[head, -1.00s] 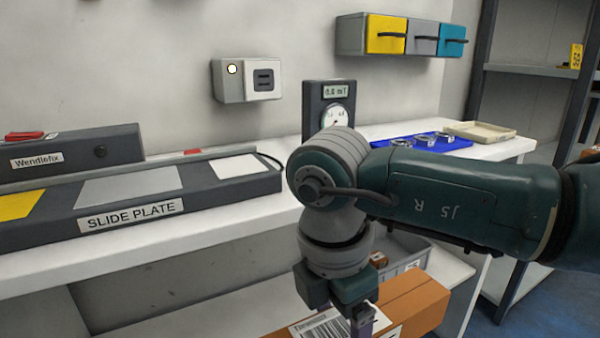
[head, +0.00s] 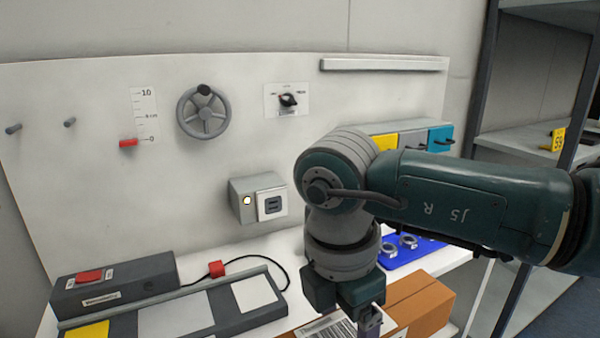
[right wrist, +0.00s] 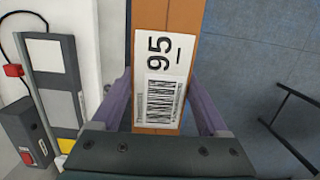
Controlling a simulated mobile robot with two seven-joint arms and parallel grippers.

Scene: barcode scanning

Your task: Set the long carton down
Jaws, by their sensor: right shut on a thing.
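The long carton (head: 422,303) is an orange-brown box with a white barcode label, at the lower right of the head view. My right gripper (head: 370,322) is shut on it, and the arm link hides part of it. In the right wrist view the carton (right wrist: 168,20) runs away from me between the two purple fingers, with a label reading 95 and a barcode. It appears held in front of the bench's edge; I cannot see any surface touching its underside. My left gripper is not in view.
The white bench (head: 305,302) holds the slide plate (head: 222,308) at left and a blue tray (head: 426,250) with metal parts behind my right arm. A grey socket box (head: 245,205) is on the back panel. Blue floor (right wrist: 255,60) shows right of the carton.

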